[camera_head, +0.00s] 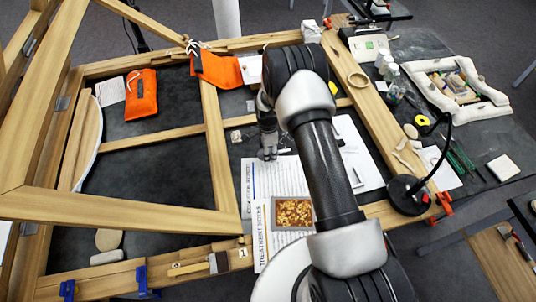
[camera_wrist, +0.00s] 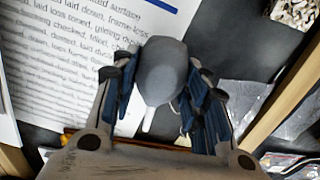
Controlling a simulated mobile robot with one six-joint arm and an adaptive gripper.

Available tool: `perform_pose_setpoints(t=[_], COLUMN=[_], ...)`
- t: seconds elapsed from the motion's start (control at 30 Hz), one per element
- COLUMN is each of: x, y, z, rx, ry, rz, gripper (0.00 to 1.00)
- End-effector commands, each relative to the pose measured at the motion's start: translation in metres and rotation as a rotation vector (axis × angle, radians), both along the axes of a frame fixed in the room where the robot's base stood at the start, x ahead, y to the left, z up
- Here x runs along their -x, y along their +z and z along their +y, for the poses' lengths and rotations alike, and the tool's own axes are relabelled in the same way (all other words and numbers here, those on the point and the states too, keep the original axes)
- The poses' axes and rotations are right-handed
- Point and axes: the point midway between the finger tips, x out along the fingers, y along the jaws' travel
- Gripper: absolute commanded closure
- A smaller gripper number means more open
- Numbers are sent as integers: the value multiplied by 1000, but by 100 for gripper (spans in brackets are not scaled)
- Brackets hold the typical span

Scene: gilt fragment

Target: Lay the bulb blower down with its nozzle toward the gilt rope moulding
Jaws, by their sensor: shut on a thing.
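The bulb blower (camera_wrist: 162,72) is a smooth grey bulb with a short white nozzle that points down the wrist view, toward my wrist. My gripper (camera_wrist: 165,85) is shut on it, with dark-blue-padded fingers on both sides of the bulb. In the head view my gripper (camera_head: 267,150) hangs over the dark bench beside the printed notes; the blower cannot be made out clearly there. A carved, pale-and-dark piece (camera_wrist: 295,12) shows at the top right of the wrist view. I cannot tell whether it is the gilt rope moulding, which I cannot identify for sure in the head view.
Wooden frame bars (camera_head: 213,140) cross the left side. A lamp base (camera_head: 408,197) stands at right. An orange pouch (camera_head: 141,94) lies at left.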

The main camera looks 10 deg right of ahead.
Motion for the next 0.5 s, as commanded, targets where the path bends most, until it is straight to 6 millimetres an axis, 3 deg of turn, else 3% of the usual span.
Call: perform_pose_setpoints(t=[0.13, 0.5], x=[0, 0], y=[-23, -27], z=[0, 0], rx=[0, 0], ry=[0, 0], rz=[1, 0], gripper=[83, 83])
